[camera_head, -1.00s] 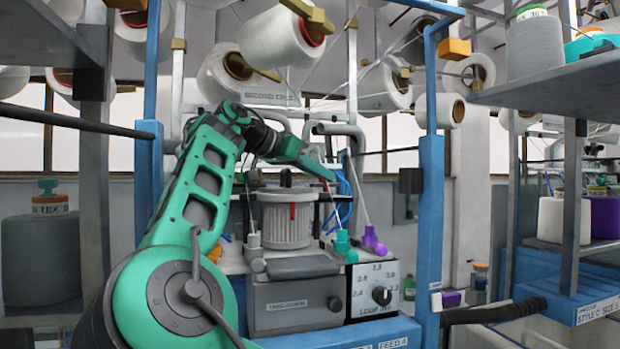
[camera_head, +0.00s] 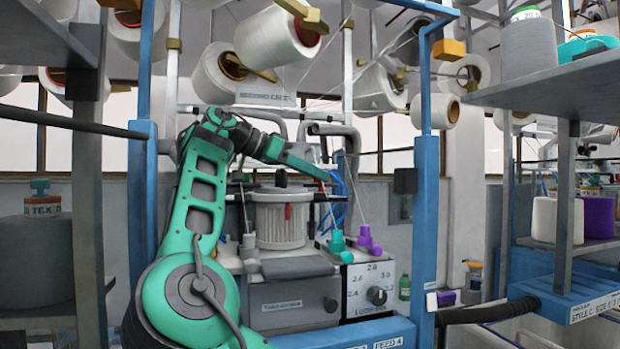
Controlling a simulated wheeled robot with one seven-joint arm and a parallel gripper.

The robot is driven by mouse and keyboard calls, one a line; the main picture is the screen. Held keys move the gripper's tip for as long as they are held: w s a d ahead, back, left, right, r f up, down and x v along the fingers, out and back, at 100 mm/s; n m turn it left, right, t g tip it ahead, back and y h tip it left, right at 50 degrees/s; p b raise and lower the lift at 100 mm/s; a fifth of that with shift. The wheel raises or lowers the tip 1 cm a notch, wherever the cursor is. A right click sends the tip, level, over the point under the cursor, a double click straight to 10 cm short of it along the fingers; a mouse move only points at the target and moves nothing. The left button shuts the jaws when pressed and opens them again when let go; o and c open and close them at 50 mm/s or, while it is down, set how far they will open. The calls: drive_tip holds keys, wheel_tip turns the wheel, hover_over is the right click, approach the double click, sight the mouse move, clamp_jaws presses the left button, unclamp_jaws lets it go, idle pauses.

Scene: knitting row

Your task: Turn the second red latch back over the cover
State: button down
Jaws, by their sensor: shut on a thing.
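The ribbed white drum (camera_head: 281,226) stands on the grey machine, with the cover (camera_head: 282,193) on top and a dark knob in its middle. One red latch (camera_head: 288,211) hangs down over the drum's front. A second red latch (camera_head: 323,186) shows as a small red bit at the cover's right edge. My green arm reaches over from the left, and my gripper (camera_head: 326,179) is at its end by that second latch, shut on it. The fingertips are small and partly hidden, so their exact hold is unclear.
Teal (camera_head: 337,241) and purple (camera_head: 365,238) pieces stand on the machine's right side, above a dial panel (camera_head: 369,290). Blue posts (camera_head: 427,200) and grey shelves (camera_head: 545,85) flank the machine. Yarn cones hang above.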

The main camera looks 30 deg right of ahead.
drive_tip(key=c, duration=1.9)
unclamp_jaws()
drive_tip(key=shift+w+a, duration=0.2)
drive_tip(key=shift+w, duration=0.2)
drive_tip(key=shift+o, duration=0.2)
drive_tip(key=shift+s+d, duration=0.1)
drive_tip(key=shift+s, duration=0.05)
